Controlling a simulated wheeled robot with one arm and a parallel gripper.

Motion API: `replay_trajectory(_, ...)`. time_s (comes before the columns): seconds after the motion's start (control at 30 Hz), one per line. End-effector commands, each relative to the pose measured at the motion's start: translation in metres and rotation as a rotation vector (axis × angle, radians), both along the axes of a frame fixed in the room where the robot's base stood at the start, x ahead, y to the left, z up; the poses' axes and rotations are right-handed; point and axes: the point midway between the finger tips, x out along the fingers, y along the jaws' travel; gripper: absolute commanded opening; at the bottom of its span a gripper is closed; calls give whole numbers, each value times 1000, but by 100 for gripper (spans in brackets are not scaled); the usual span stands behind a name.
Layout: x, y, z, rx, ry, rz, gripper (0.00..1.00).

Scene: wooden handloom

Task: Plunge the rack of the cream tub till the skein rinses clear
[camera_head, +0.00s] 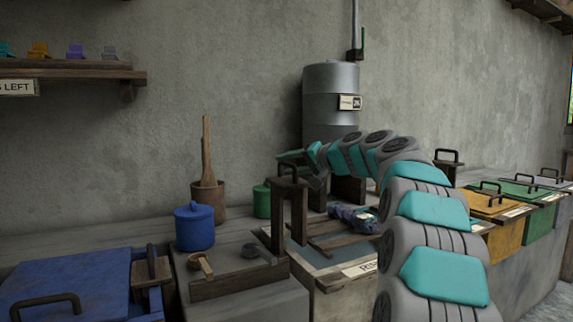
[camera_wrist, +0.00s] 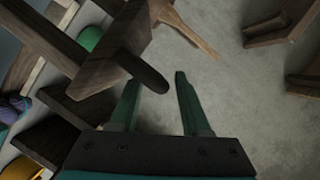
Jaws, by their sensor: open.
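The cream tub (camera_head: 330,300) stands right of centre in the head view, with a partly hidden label on its front rim. Its dark wooden rack (camera_head: 299,215) has an upright post with a handle at the top. A blue-purple skein (camera_head: 352,217) lies on the rack's slats; a bit of it shows at the left edge of the wrist view (camera_wrist: 12,108). My gripper (camera_wrist: 158,80) is open and empty, close to the rack's handle. A dark rounded bar end (camera_wrist: 145,70) reaches toward the left fingertip. I cannot tell whether they touch.
A blue lidded jar (camera_head: 194,227), a wooden mortar (camera_head: 207,200) and a green jar (camera_head: 262,200) stand left of the tub. A metal tank (camera_head: 331,95) stands behind. A blue vat (camera_head: 75,285) is at lower left; yellow (camera_head: 505,240) and green vats are at right.

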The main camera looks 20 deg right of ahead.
Motion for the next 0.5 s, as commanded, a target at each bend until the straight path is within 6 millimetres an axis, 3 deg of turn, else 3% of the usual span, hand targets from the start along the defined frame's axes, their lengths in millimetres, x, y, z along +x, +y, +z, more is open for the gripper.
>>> replay_trajectory(0.37, 7, 3, -2, 1, 0, 0, 47)
replay_trajectory(0.5, 7, 3, -2, 0, -1, 1, 34)
